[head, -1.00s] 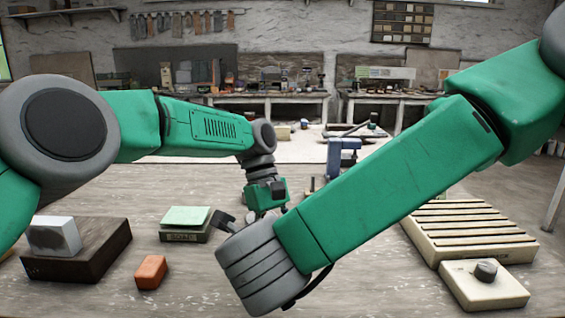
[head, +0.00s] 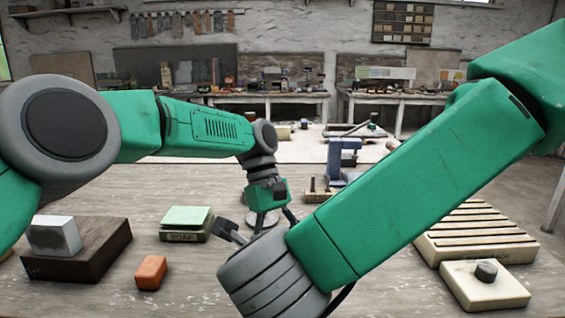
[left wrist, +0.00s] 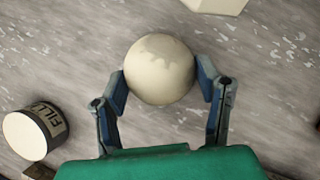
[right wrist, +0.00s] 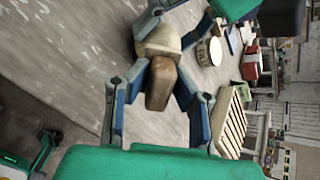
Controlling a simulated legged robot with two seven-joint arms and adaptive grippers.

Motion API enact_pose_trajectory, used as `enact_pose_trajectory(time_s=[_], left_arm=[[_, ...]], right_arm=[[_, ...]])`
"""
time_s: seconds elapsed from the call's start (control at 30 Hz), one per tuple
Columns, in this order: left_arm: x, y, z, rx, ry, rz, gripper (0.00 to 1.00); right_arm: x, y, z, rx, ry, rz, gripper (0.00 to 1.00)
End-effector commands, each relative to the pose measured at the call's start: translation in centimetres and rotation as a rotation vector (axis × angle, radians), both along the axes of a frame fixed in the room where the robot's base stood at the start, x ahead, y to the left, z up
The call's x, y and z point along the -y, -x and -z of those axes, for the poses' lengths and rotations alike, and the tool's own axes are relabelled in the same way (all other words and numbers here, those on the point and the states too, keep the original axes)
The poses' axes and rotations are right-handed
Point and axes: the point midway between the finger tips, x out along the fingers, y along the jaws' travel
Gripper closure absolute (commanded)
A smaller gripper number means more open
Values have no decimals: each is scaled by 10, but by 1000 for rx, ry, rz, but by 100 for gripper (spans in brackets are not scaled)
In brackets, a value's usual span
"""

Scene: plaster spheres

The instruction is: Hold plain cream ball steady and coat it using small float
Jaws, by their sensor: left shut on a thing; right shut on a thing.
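The cream ball (left wrist: 160,72) sits between the two fingers of my left gripper (left wrist: 162,80) in the left wrist view. Two tones meet on it along a wavy edge. In the head view my left gripper (head: 266,200) points down, with a small part of the ball (head: 262,219) showing under it. My right gripper (right wrist: 158,82) is shut on a brown piece, seemingly the small float (right wrist: 160,84). In the right wrist view the ball (right wrist: 158,38) is right behind the float; I cannot tell whether they touch. My right forearm hides most of this in the head view.
A filler tub (left wrist: 32,134) stands near the ball. On the bench are an orange block (head: 151,272), a soap box (head: 184,234), a dark block (head: 90,262) bearing a white block (head: 54,235), a slatted rack (head: 478,236) and a knobbed cream box (head: 490,290).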

Motion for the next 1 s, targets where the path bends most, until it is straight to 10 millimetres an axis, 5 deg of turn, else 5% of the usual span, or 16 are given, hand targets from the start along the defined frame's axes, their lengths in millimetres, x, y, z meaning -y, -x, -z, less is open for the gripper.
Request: enact_pose_trajectory(time_s=[0.23,0.27,0.3,0.5,0.57,1.0], left_arm=[[0,0,1,-1,0,0,67],[0,0,1,-1,0,0,31],[0,0,1,-1,-1,0,17],[0,0,0,0,0,0,17],[0,0,0,1,-1,0,0],[0,0,0,1,-1,0,0]], right_arm=[[0,2,-1,-1,0,-1,100],[0,2,-1,-1,0,-1,100],[0,2,-1,-1,0,-1,100],[0,2,-1,0,1,-1,100],[0,2,-1,0,1,-1,100],[0,2,-1,0,1,-1,100]])
